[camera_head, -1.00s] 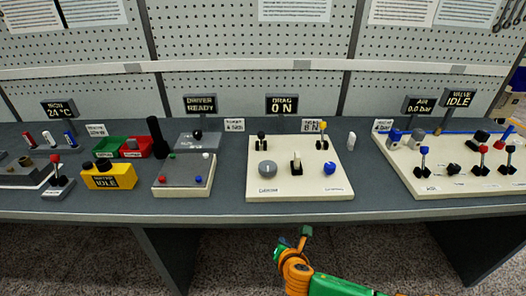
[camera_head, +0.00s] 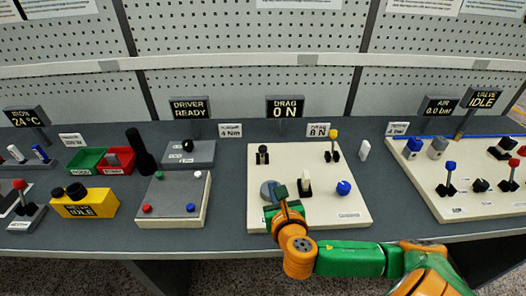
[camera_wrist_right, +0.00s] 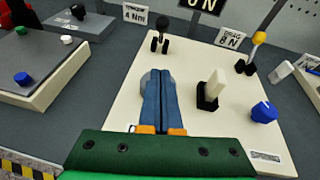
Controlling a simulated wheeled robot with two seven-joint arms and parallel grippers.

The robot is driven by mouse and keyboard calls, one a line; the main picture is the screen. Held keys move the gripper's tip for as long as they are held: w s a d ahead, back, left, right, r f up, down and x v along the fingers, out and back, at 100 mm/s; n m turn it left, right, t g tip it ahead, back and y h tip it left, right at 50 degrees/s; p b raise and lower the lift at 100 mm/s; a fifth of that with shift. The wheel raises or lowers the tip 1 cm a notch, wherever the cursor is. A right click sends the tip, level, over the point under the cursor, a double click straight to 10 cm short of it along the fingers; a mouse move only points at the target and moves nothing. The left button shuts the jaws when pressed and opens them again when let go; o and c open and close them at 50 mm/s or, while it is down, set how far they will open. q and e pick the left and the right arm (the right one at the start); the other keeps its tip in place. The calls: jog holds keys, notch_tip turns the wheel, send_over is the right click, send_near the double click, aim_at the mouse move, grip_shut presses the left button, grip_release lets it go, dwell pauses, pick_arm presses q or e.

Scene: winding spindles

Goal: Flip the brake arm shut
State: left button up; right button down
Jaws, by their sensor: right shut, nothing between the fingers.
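The cream drag panel (camera_head: 325,212) carries several controls, and no label naming the brake arm is readable. A black-knobbed lever (camera_head: 262,153) stands at the back left, a yellow-knobbed lever (camera_head: 334,136) at the back right. A white paddle (camera_head: 305,182) stands upright in a black base at the middle; it also shows in the wrist view (camera_wrist_right: 215,88). A blue knob (camera_head: 343,187) sits right of it. A grey knob (camera_head: 267,188) is partly hidden by my right gripper (camera_head: 281,192). That gripper is shut and empty, its blue fingers over the grey knob, left of the paddle.
The drag display (camera_head: 284,106) reads 0 N and a small sign (camera_head: 318,130) reads 8 N. A grey box with buttons (camera_head: 172,194) lies to the left, and a valve panel (camera_head: 455,205) to the right.

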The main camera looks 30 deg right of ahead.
aim_at(263, 149)
jog(key=shift+s+a+r, duration=0.3)
jog(key=shift+s, duration=0.3)
jog(key=x, duration=1)
jog(key=shift+w+f, duration=0.1)
jog(key=shift+w, duration=0.05)
jog(key=w, duration=0.1)
jog(key=w+d+r, duration=0.1)
jog(key=w, duration=0.1)
jog(key=shift+w+d+r+p, duration=0.2)
jog(key=shift+w+r+p, duration=0.05)
jog(key=shift+r+p, duration=0.15)
pick_arm(q)
jog(key=shift+s+a+r, duration=0.15)
jog(key=shift+s+r, duration=0.2)
jog(key=shift+s, duration=0.15)
